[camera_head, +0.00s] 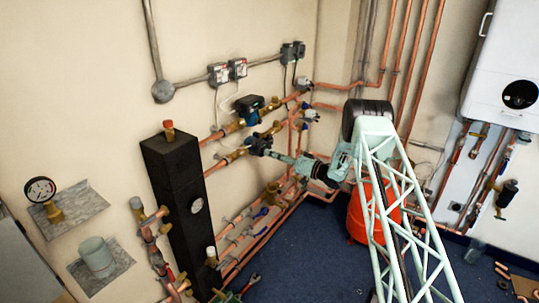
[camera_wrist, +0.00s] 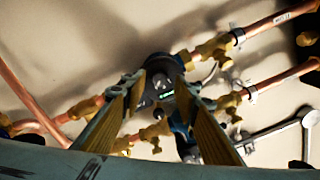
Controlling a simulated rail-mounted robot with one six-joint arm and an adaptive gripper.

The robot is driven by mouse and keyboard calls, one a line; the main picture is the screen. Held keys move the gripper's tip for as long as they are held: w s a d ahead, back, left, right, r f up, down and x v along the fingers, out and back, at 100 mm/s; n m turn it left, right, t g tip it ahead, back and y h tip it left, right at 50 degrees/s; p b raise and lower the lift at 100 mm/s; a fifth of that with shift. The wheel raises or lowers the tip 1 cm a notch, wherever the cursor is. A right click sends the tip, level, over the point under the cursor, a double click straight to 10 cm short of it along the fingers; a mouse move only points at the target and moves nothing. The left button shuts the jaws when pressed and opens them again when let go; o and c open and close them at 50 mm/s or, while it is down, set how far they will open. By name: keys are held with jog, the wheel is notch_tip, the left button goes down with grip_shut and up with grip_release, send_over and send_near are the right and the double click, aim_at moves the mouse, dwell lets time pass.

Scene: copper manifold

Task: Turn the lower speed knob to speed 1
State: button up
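Two circulator pumps sit on the copper pipes along the left wall. The upper pump (camera_head: 249,107) is clear of my arm. The lower pump (camera_head: 257,144) has my gripper (camera_head: 272,153) in front of its face. In the wrist view a dark pump face with a small green-lit display, probably the lower speed knob (camera_wrist: 165,95), lies between the tips of my gripper (camera_wrist: 160,80). The two fingers stand apart, one on each side of it. I cannot tell whether they touch it. The knob's speed marking is too small to read.
Brass valves (camera_wrist: 215,46) and copper pipes (camera_wrist: 272,76) run close around the pump. A black vertical header (camera_head: 175,190) stands to the left. A red vessel (camera_head: 372,210) stands behind my arm. The blue floor (camera_head: 300,260) has free room in the middle.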

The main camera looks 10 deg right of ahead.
jog(key=shift+x, duration=0.9)
jog(key=shift+c, duration=0.7)
jog(key=c, duration=0.7)
